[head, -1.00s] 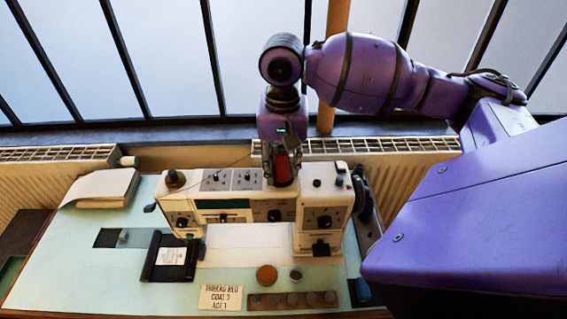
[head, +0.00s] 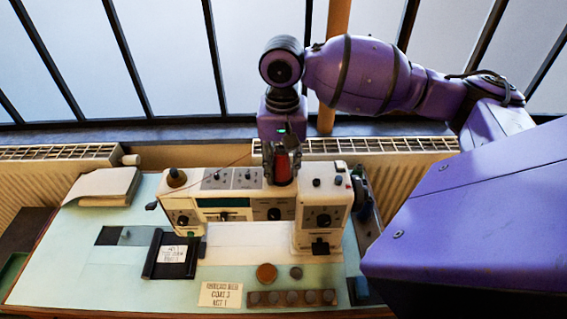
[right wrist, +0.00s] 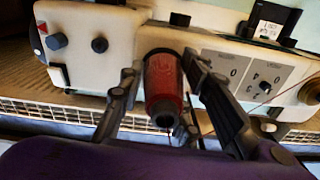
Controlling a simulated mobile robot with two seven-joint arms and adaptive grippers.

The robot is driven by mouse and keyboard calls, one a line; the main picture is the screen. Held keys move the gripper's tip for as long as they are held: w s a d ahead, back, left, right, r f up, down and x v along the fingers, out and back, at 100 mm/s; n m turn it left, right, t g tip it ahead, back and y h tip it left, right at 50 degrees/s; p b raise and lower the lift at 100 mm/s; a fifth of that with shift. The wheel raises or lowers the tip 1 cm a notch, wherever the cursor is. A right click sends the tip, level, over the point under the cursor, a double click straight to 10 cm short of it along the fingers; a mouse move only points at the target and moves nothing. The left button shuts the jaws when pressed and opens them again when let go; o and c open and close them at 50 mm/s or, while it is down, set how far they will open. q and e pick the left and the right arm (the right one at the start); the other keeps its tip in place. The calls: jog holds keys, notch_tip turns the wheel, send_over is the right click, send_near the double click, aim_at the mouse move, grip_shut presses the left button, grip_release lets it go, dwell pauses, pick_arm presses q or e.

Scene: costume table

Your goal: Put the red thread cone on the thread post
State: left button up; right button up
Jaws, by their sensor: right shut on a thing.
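The red thread cone (head: 283,166) is held upright in my right gripper (head: 281,172), over the back top of the cream sewing machine (head: 208,204). In the right wrist view the red cone (right wrist: 163,84) sits between the two fingers of the right gripper (right wrist: 165,85), which are shut on it. Its narrow end with a dark hole faces the camera. A dark ring shows at its far, wider end, close to the machine's top. I cannot make out the thread post; the cone and gripper may hide it. My left gripper is not in view.
A thin thread runs left from near the gripper. A radiator (head: 400,150) is behind the table.

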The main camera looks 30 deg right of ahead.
dwell(0.3)
jog(key=o, duration=1.3)
jog(key=shift+c, duration=0.2)
jog(key=shift+r, duration=0.35)
notch_tip(320, 180, up, 11)
jog(key=shift+r, duration=0.15)
